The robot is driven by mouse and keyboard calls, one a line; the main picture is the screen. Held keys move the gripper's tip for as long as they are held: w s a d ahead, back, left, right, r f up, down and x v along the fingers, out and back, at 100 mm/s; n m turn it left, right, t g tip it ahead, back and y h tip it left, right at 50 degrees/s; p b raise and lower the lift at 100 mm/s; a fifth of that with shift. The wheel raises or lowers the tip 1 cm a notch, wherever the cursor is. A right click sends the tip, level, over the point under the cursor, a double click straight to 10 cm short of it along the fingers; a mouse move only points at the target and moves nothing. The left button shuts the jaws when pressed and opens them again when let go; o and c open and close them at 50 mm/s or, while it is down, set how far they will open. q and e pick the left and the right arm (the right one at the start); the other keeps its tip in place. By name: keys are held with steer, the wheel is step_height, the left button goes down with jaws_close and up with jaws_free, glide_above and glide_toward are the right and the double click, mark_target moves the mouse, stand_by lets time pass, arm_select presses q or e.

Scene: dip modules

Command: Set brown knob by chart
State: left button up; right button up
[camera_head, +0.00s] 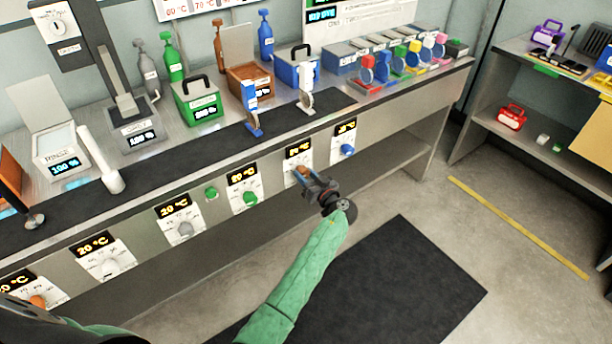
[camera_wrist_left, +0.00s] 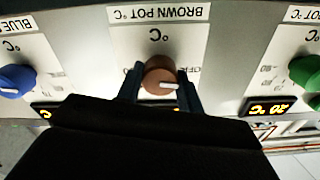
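The brown knob (camera_head: 302,172) is on a white dial panel in the bench front, labelled BROWN POT °C in the left wrist view, where the knob (camera_wrist_left: 159,75) shows a white pointer. My left gripper (camera_head: 312,180) is at this knob. Its two fingers (camera_wrist_left: 160,88) are on either side of the knob and appear to touch it. The display (camera_head: 299,149) above the knob is lit, but I cannot read it surely. A chart (camera_head: 200,7) with temperatures hangs on the wall, cut off by the top edge. My right gripper is not in view.
A green knob (camera_head: 249,198) and a blue knob (camera_head: 347,149) flank the brown one. A small green button (camera_head: 211,193) sits farther left. Pots and bottles stand on the bench above. Dark mat (camera_head: 400,285) and open floor lie in front.

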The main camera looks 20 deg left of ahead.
arm_select(q)
steer(key=c, duration=0.4)
